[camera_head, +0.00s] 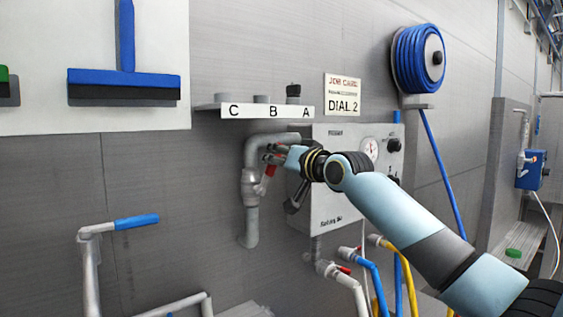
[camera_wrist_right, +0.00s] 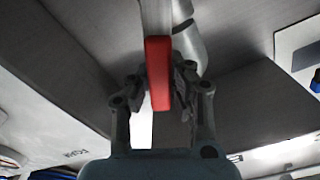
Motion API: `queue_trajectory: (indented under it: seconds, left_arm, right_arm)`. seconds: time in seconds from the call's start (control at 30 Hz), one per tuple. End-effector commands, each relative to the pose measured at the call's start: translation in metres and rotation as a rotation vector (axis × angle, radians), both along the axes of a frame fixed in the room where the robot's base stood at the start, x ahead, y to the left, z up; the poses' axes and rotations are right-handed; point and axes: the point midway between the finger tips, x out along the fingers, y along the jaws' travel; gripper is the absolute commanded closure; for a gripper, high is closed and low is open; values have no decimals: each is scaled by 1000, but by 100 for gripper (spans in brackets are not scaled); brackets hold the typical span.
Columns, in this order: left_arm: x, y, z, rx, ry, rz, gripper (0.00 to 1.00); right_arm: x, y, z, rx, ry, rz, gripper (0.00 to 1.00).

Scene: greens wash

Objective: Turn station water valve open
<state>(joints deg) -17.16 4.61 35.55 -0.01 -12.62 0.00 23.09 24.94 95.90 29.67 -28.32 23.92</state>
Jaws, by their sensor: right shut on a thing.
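The station water valve is on a grey pipe (camera_head: 251,222) left of the wall box. Its red lever (camera_head: 263,186) hangs slanted down from the valve body (camera_head: 249,180). In the right wrist view the red lever (camera_wrist_right: 158,72) stands between the two fingers of my right gripper (camera_wrist_right: 158,88), which are shut on it. In the head view my right gripper (camera_head: 277,158) reaches in from the right, at the valve, and partly hides it. My left gripper is not in view.
A grey wall box (camera_head: 335,205) with a gauge (camera_head: 371,148) and knobs sits right behind my right arm. A shelf (camera_head: 262,111) marked C, B, A is above. Blue hose (camera_head: 369,275) and yellow hose (camera_head: 399,262) hang below. A blue-handled pipe (camera_head: 137,222) stands at left.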

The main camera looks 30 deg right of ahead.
Motion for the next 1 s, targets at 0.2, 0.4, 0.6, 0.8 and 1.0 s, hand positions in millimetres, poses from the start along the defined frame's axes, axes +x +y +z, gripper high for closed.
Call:
queue_trajectory:
  seconds: [0.2,0.4,0.6,0.8,1.0]
  left_arm:
    - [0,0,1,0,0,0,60]
    - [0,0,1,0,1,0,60]
    - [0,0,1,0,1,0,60]
    - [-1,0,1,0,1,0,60]
    - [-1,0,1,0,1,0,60]
  right_arm:
    - [-1,15,3,-190,-10,0,100]
    - [-2,26,5,-330,-21,1,100]
    - [-3,34,6,-425,-27,1,100]
    - [-3,38,6,-472,-30,1,100]
    - [-3,39,5,-487,-30,1,100]
